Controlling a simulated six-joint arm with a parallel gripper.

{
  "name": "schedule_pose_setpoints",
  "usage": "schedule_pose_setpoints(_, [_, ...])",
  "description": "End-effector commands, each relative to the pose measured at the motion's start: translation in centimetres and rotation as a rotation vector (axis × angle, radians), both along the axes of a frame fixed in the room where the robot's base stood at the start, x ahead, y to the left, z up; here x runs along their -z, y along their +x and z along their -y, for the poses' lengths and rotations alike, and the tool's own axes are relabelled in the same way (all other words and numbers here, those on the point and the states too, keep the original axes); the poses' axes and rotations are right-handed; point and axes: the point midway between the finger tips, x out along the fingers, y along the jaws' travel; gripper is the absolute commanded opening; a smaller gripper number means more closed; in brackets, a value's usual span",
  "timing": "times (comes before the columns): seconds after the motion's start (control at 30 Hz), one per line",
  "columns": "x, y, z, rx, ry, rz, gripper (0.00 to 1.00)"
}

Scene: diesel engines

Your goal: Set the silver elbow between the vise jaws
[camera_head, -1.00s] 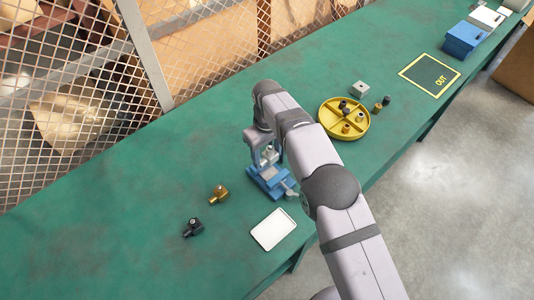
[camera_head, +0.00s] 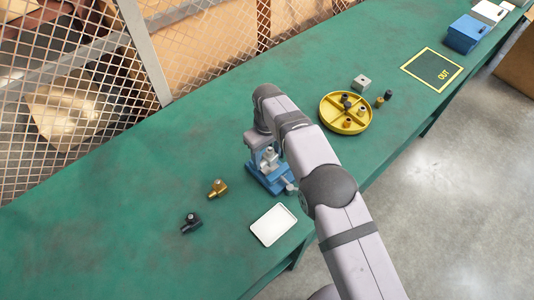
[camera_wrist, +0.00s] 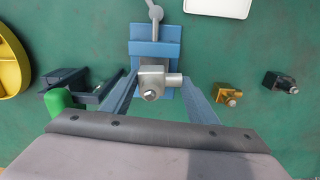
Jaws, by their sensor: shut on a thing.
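The silver elbow (camera_wrist: 151,82) is in my gripper (camera_wrist: 158,80) in the wrist view, with one finger on each side and its short stub pointing right. It also shows in the head view (camera_head: 269,153), below my wrist. The blue vise (camera_wrist: 155,49) lies directly beneath the elbow in the wrist view, with its grey screw handle toward the top. In the head view the vise (camera_head: 266,181) stands on the bench below my gripper (camera_head: 267,148). The elbow covers part of the vise, so its seating between the jaws and any gap below it cannot be told.
A gold elbow (camera_head: 217,188) and a black elbow (camera_head: 191,222) lie left of the vise. A white tray (camera_head: 273,225) is in front. A yellow divided dish (camera_head: 326,113) stands right. A dark bracket (camera_wrist: 79,87) with a green part is close left of my gripper in the wrist view.

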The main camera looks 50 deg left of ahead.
Motion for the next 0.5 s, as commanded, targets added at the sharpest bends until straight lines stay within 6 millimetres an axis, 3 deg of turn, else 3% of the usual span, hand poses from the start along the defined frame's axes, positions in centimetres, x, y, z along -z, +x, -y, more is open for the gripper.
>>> schedule_pose_setpoints(0.5, [3.3, 0.0, -0.1, 0.000, 0.002, 0.001, 0.21])
